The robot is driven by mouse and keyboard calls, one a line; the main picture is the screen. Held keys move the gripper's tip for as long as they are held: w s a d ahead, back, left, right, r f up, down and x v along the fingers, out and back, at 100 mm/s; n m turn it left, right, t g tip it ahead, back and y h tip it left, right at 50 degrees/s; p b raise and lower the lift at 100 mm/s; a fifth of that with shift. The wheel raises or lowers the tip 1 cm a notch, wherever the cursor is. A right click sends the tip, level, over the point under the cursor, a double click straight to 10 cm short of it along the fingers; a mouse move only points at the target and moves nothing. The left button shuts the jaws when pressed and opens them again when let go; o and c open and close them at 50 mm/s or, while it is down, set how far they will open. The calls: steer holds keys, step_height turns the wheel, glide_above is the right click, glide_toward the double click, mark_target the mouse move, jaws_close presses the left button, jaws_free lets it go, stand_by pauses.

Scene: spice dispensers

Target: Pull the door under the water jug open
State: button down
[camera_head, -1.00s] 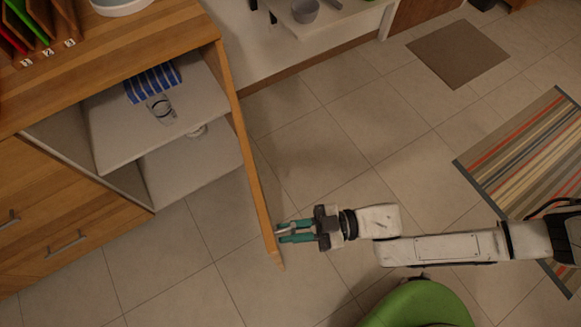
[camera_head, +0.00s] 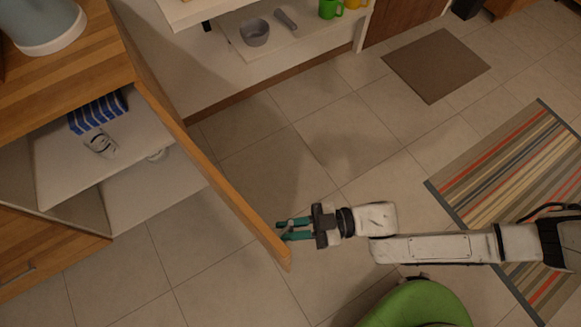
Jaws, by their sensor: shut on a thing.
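The wooden cabinet door (camera_head: 200,145) stands swung wide open, its free edge at the lower middle of the picture. The water jug (camera_head: 45,22) is the blue-grey vessel on the cabinet top at the upper left, partly cut off by the frame. My gripper (camera_head: 284,229) is at the outer face of the door, near its free end. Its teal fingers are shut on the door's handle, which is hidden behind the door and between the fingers.
Inside the cabinet, a shelf (camera_head: 60,170) holds a blue striped cloth (camera_head: 97,110) and a clear glass (camera_head: 101,146). A green chair (camera_head: 418,305) stands near my arm at the bottom. A striped rug (camera_head: 520,165) lies at right. The tiled floor between is clear.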

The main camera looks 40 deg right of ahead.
steer(key=shift+s, duration=0.25)
steer(key=c, duration=1.3)
jaws_free()
steer(key=shift+o, duration=0.2)
steer(key=v, duration=1.1)
steer(key=shift+b, duration=0.35)
steer(key=shift+w+a, duration=0.1)
steer(key=shift+w, duration=0.15)
